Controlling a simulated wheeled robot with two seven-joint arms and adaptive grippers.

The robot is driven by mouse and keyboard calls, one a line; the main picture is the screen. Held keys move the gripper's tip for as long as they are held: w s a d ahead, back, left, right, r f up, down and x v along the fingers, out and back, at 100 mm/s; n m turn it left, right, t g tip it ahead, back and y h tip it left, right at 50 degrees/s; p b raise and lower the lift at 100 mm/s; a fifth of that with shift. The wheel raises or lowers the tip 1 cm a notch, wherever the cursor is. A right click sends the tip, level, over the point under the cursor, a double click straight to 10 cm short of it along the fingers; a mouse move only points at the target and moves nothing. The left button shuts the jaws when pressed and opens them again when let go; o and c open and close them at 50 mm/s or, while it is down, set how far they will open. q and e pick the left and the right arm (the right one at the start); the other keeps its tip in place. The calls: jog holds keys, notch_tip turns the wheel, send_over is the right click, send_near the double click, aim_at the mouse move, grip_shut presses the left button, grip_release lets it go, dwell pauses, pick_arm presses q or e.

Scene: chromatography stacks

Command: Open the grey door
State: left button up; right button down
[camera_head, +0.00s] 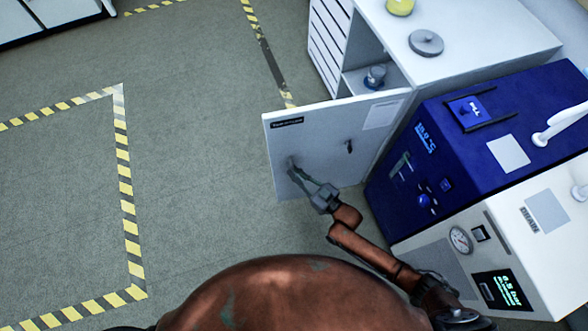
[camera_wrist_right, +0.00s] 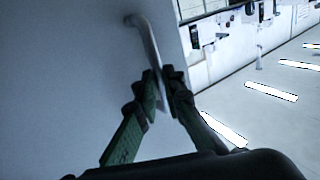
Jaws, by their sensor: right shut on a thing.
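The grey door (camera_head: 325,135) belongs to the cabinet on the right and stands swung open, its face toward me. It carries a dark label at its upper left, a pale sheet and a small dark lock or knob. My right gripper (camera_head: 301,174) is at the door's lower left, shut on the door handle. In the right wrist view the curved metal handle (camera_wrist_right: 145,35) runs down between the fingers of the right gripper (camera_wrist_right: 166,85). The door's pale surface (camera_wrist_right: 70,70) fills the left of that view. My left gripper is not in view.
The open cabinet (camera_head: 385,55) holds a small dark-topped item (camera_head: 375,76) on its shelf. A blue unit (camera_head: 480,120) and a white unit with a gauge (camera_head: 510,250) stand close to my right arm. The floor left of the door is clear, with yellow-black tape (camera_head: 125,190).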

jog(key=shift+r, duration=0.1)
jog(key=c, duration=2.4)
grip_release()
jog(key=o, duration=0.4)
jog(key=v, duration=1.2)
